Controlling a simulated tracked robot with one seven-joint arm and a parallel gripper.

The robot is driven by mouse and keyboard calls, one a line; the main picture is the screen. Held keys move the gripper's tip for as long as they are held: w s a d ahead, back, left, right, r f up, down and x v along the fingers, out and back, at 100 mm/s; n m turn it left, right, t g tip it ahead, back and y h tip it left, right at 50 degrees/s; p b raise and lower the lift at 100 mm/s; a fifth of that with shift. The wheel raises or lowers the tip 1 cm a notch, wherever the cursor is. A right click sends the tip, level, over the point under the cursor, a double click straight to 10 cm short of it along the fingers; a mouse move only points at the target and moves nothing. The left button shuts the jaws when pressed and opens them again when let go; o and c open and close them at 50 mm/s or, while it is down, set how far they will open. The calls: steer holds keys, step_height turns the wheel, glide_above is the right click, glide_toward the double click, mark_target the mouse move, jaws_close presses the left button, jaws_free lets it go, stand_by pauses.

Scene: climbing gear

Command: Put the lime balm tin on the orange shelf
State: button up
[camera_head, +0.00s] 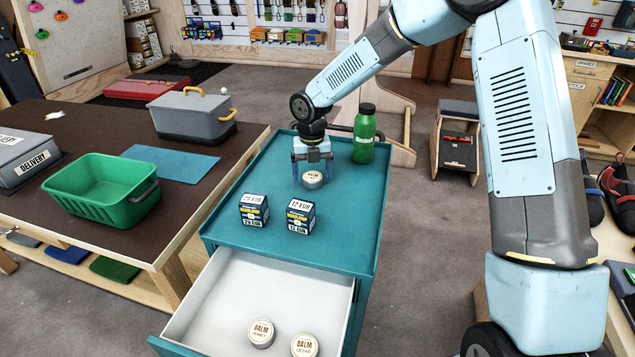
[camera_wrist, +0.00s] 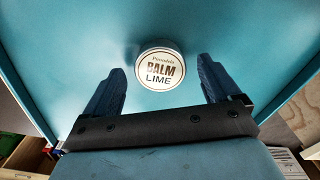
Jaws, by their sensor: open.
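The lime balm tin (camera_head: 312,180) is a small round tin with a pale lid, standing on the teal cabinet top (camera_head: 265,175). In the wrist view its lid (camera_wrist: 160,70) reads "BALM LIME". My gripper (camera_head: 312,175) points down over the tin, with its fingers apart. In the wrist view the open fingers (camera_wrist: 161,72) are on either side of the tin, with gaps on both sides. I cannot make out an orange shelf for certain in either view.
A green bottle (camera_head: 364,134) stands right of my gripper. Two dark blue priced boxes (camera_head: 254,210) (camera_head: 300,216) stand nearer. The open drawer (camera_head: 225,300) holds honey (camera_head: 261,333) and cedar (camera_head: 304,346) balm tins. A green crate (camera_head: 103,188) sits on the left table.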

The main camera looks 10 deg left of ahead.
steer(key=shift+f, duration=0.6)
steer(key=c, duration=1.2)
steer(key=shift+c, duration=0.2)
steer(key=shift+r, duration=0.2)
